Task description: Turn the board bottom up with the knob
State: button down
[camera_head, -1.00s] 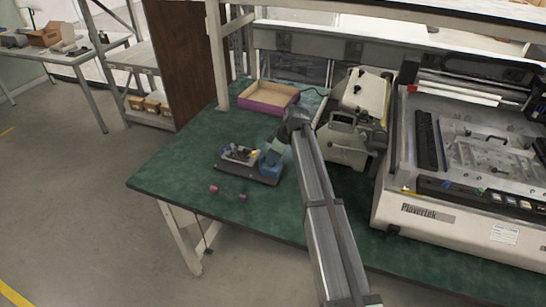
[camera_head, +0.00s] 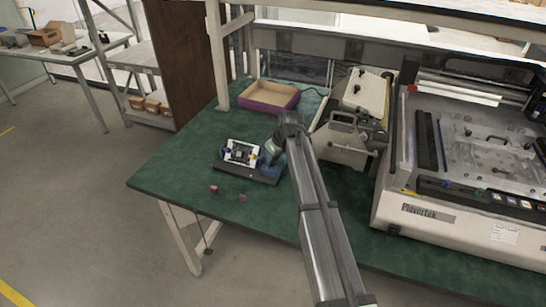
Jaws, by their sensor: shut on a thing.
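The board (camera_head: 240,152) sits in a holder with a dark base (camera_head: 232,169) on the green table. The board is dark with small parts in a pale frame, and its face looks tilted toward the camera. A blue block (camera_head: 269,171) stands at the right end of the base. My gripper (camera_head: 269,154) is at the right end of the holder, by the blue block, and is shut on the knob there. The fingertips and knob are small and mostly hidden by my wrist. My arm reaches in from the lower right.
Two small reddish and purple pieces, one (camera_head: 214,189) at left and one (camera_head: 243,198) at right, lie before the holder. A purple-sided tray (camera_head: 268,106) stands behind. A beige machine (camera_head: 345,140) and a large printer (camera_head: 440,217) bound the right side. The table's left part is clear.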

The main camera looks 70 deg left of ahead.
jog(key=m+t, duration=0.1)
jog(key=m, duration=0.2)
jog(key=m+t, duration=0.1)
jog(key=m, duration=0.2)
jog(key=shift+s+m, duration=0.2)
jog(key=shift+m, duration=0.1)
jog(key=m+t, duration=0.1)
jog(key=m, duration=0.2)
jog(key=m+t+h, duration=0.1)
jog(key=m, duration=0.2)
jog(key=shift+s, duration=0.1)
jog(key=shift+t, duration=0.3)
jog(key=c, duration=0.8)
grip_release()
jog(key=shift+a, duration=0.1)
jog(key=shift+c, duration=0.2)
jog(key=shift+r, duration=0.1)
jog(key=v, duration=0.8)
